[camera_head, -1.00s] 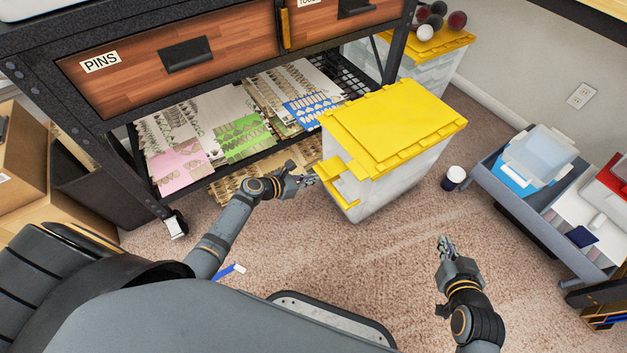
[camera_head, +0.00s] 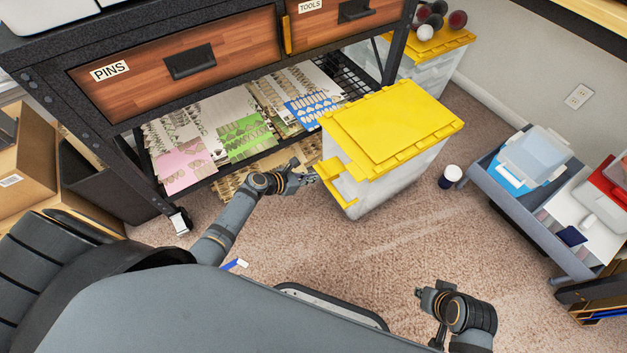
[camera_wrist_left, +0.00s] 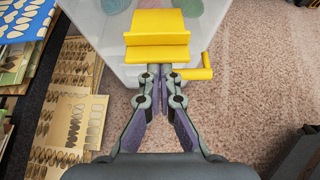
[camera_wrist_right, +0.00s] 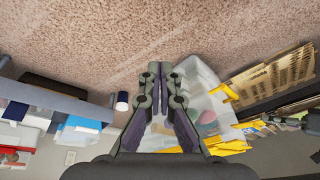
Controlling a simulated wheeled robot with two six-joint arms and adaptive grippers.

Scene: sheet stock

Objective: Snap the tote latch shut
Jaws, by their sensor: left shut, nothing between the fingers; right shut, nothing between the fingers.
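The tote (camera_head: 398,178) is a clear bin with a yellow lid (camera_head: 395,118), standing on the carpet in front of the shelf. Its yellow latch (camera_head: 343,170) is on the side facing my left gripper and sticks out from the wall. In the left wrist view the latch (camera_wrist_left: 158,36) is a wide yellow flap. My left gripper (camera_head: 314,177) is shut and empty, its tips (camera_wrist_left: 160,70) at the flap's lower edge; I cannot tell if they touch. My right gripper (camera_head: 420,292) is shut and empty over the carpet, away from the tote.
A workbench with drawers (camera_head: 190,62) and a lower shelf of sheets (camera_head: 240,138) stands behind and left of the tote.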

